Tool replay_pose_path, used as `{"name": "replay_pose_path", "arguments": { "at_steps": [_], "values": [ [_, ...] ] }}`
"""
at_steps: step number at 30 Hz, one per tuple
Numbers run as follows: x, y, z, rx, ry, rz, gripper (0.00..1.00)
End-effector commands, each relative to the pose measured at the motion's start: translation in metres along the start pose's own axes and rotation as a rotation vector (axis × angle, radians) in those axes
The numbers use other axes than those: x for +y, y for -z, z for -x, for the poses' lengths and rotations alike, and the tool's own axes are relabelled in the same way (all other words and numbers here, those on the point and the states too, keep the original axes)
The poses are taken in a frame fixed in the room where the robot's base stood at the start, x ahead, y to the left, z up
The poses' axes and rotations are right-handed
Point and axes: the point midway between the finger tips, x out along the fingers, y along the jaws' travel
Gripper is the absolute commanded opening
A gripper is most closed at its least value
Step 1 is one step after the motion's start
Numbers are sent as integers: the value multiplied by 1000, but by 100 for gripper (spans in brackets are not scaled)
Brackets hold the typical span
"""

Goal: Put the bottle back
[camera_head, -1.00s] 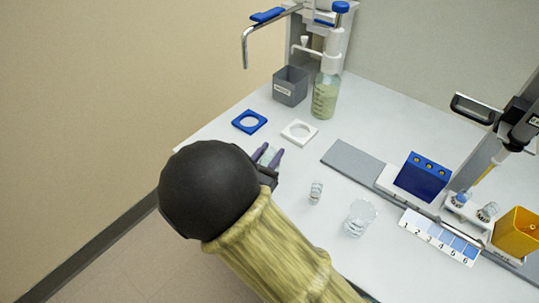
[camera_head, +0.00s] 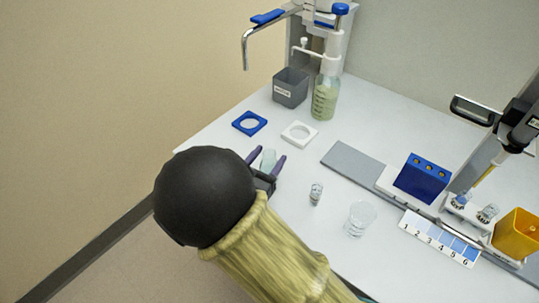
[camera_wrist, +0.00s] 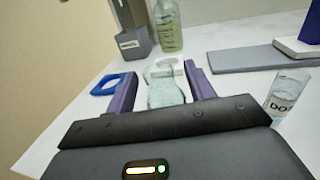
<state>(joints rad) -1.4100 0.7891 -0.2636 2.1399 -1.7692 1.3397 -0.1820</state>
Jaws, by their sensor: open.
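A clear, pale bottle (camera_head: 268,161) stands on the white bench near its left front edge. In the wrist view the bottle (camera_wrist: 165,92) shows between my two purple fingers, with a gap on each side. My gripper (camera_head: 267,163) is open around it; it also shows in the wrist view (camera_wrist: 160,82). A blue square ring holder (camera_head: 249,123) lies beyond the bottle to the left. A white square ring holder (camera_head: 299,134) lies beyond it to the right. Both rings look empty. The bottle's base is partly hidden by my gripper.
A grey bin (camera_head: 290,88) and a dispenser bottle with green liquid (camera_head: 325,98) stand at the back. A small labelled vial (camera_head: 316,193) and a clear beaker (camera_head: 360,218) stand right of my gripper. A grey plate (camera_head: 352,160) and blue rack (camera_head: 422,177) lie farther right.

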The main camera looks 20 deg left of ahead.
Motion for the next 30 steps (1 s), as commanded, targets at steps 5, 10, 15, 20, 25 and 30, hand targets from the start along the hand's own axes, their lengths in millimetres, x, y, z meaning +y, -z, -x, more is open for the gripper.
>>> {"name": "replay_pose_path", "arguments": {
  "at_steps": [5,10,15,20,25,30],
  "values": [
    [1,-1,33,1,-6,1,54],
    [1,-1,67,1,-6,1,54],
    [1,0,96,0,-6,1,54],
    [0,0,108,0,-4,1,54],
    [0,0,109,0,-1,1,54],
    [0,0,108,0,-1,1,54]
  ]
}}
